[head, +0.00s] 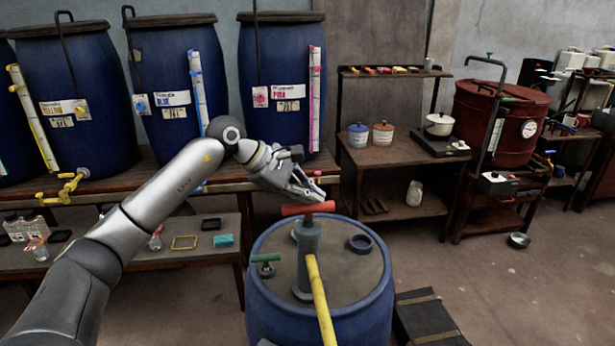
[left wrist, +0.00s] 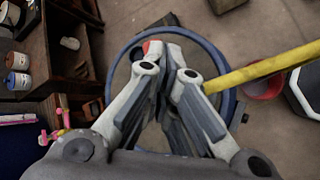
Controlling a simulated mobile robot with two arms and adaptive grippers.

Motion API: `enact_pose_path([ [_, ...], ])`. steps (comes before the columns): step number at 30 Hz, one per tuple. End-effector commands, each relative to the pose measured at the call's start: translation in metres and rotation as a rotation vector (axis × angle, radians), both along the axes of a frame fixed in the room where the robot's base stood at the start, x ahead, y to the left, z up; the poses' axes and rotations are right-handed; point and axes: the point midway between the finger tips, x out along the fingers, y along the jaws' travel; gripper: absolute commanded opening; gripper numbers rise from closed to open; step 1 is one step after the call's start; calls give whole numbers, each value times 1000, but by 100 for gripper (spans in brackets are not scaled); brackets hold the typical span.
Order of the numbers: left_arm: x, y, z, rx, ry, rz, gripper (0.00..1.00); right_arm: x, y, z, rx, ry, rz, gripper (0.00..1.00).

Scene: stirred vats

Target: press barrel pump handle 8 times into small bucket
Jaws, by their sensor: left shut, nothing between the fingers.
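A blue barrel (head: 262,302) stands at the front centre, with a grey upright pump (head: 307,245) on its lid. The pump has a red crossbar handle (head: 307,208) and a yellow spout (head: 320,300) slanting down toward the front. My left gripper (head: 316,192) is shut and empty, just above the handle; I cannot tell whether it touches. In the left wrist view its fingertips (left wrist: 165,48) mostly cover the handle, with a red end (left wrist: 150,46) showing. A small red bucket (left wrist: 262,88) stands on the floor beside the barrel, partly under the spout. My right gripper is not in view.
Large blue vats (head: 172,80) stand on a bench behind. A dark box (head: 428,318) lies on the floor right of the barrel. A table (head: 405,155) with jars and a pot, and a red drum (head: 497,115), stand further right. Floor at the lower right is mostly clear.

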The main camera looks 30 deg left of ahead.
Motion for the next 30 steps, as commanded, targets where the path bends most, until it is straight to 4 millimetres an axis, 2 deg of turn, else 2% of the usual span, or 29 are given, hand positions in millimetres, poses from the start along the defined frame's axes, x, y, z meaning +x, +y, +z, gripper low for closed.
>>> enact_pose_path([
  [1, -1, 0, -6, 4, 10, -1, 0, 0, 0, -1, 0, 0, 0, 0],
  [14, -1, 0, -8, 4, 10, -1, 0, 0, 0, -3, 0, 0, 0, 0],
  [30, 0, 1, 23, 4, 8, -1, 0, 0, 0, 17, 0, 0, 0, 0],
])
